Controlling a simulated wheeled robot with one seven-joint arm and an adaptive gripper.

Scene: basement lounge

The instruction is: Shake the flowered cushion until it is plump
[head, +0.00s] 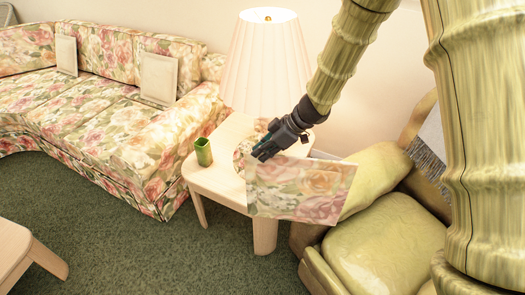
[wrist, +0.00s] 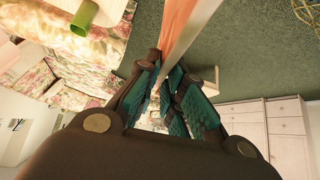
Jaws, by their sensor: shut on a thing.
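The flowered cushion (head: 305,190) is a flat square with pink, orange and cream flowers. It hangs in the air in front of the side table and beside the green armchair. My gripper (head: 265,150) is shut on its upper left edge. In the wrist view the cushion (wrist: 185,30) shows nearly edge-on, a narrow pink and white strip running up from between my teal-padded fingers (wrist: 165,85). The cushion's far side is hidden, and I cannot tell how plump it is.
A side table (head: 205,172) with a lit pleated lamp (head: 265,60) and a green cup (head: 203,152) stands close behind. A flowered sofa (head: 110,120) is at left, a green armchair (head: 385,250) at right. Green carpet (head: 110,240) lies open at front left, beside a low wooden table (head: 25,260).

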